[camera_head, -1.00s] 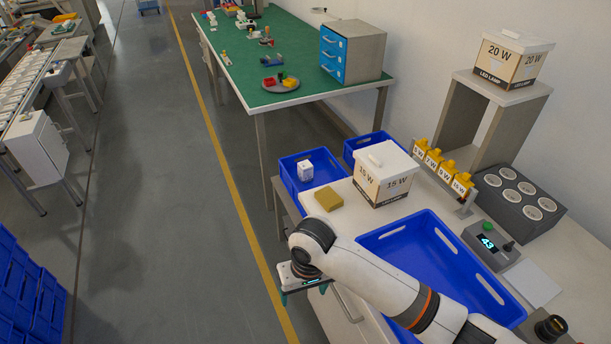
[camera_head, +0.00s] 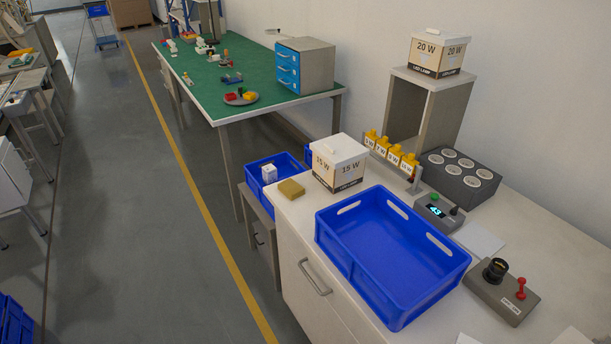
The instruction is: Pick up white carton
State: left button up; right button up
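A small white carton (camera_head: 269,174) stands in the blue bin (camera_head: 256,196) at the left end of the white workbench. Its lower part is hidden by the bin's wall. A larger white-lidded box marked 15 W (camera_head: 338,163) stands on the bench, right of that bin. A similar box marked 20 W (camera_head: 437,53) stands on a grey stand at the back right. Neither of my grippers shows in this view.
A large empty blue crate (camera_head: 393,258) fills the bench's middle. A yellow-brown block (camera_head: 291,189) lies near the bench's left edge. A grey lamp holder block (camera_head: 460,174) and a control box (camera_head: 439,210) stand behind the crate.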

aim_at(270, 174)
jog(key=i+j+z, duration=0.15)
jog(key=z, duration=0.25)
jog(key=i+j+z, duration=0.1)
jog(key=j+z, duration=0.3)
jog(key=i+j+z, duration=0.1)
jog(key=j+z, duration=0.3)
jog(key=l, duration=0.1)
